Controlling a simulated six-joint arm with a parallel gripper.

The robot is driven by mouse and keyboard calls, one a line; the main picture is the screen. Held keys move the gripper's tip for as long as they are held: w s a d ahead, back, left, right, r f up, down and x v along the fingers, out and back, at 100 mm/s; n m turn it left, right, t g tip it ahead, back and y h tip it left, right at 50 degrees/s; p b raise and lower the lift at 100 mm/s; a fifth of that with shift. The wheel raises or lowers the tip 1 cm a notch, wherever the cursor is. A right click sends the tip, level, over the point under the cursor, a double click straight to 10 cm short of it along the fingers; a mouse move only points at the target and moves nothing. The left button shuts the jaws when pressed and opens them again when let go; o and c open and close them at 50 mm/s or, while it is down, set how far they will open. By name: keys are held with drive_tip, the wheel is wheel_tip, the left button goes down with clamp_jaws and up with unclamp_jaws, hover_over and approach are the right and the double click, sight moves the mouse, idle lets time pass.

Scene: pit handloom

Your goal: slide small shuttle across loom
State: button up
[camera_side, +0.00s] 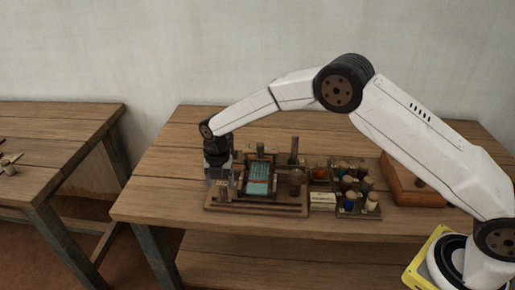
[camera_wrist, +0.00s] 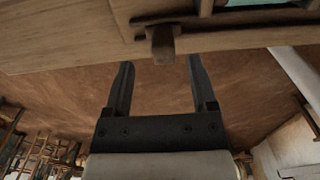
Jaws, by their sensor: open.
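The small loom (camera_side: 283,209), with teal cloth (camera_side: 258,178) on its frame, stands on the wooden table. My gripper (camera_side: 217,179) is at the loom's left end, pointing down. In the wrist view, my gripper (camera_wrist: 160,62) is open, its two dark fingers apart with nothing held between them. A short wooden peg-like end (camera_wrist: 163,45) sticks out from the loom's edge, in line with the gap between the fingertips. I cannot tell whether it is the shuttle. No shuttle can be clearly made out in the side view. A strip of teal cloth (camera_wrist: 255,3) shows at the top right.
Right of the loom, a dark rack (camera_side: 358,212) holds several coloured spools, beside a small pale-fronted box (camera_side: 322,198). A wooden block (camera_side: 401,186) lies farther right, under my arm. The table (camera_side: 160,190) is clear left of the loom; another table (camera_side: 50,140) stands beyond a gap.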

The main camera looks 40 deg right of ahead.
drive_tip(key=shift+r, duration=1.05)
drive_tip(key=shift+s+d+r+m, duration=0.2)
drive_tip(key=shift+d+r+m, duration=0.05)
drive_tip(key=shift+m, duration=0.05)
drive_tip(key=s+d+r+m+t, duration=0.1)
drive_tip(key=s+d+r+m, duration=0.6)
drive_tip(key=s+d+m, duration=0.45)
drive_tip(key=s+d+m+t, duration=0.1)
drive_tip(key=s+d+m, duration=0.2)
drive_tip(key=s+m, duration=1.2)
drive_tip(key=shift+s+r+t, duration=0.25)
drive_tip(key=shift+s+t, duration=0.05)
drive_tip(key=shift+s, duration=0.1)
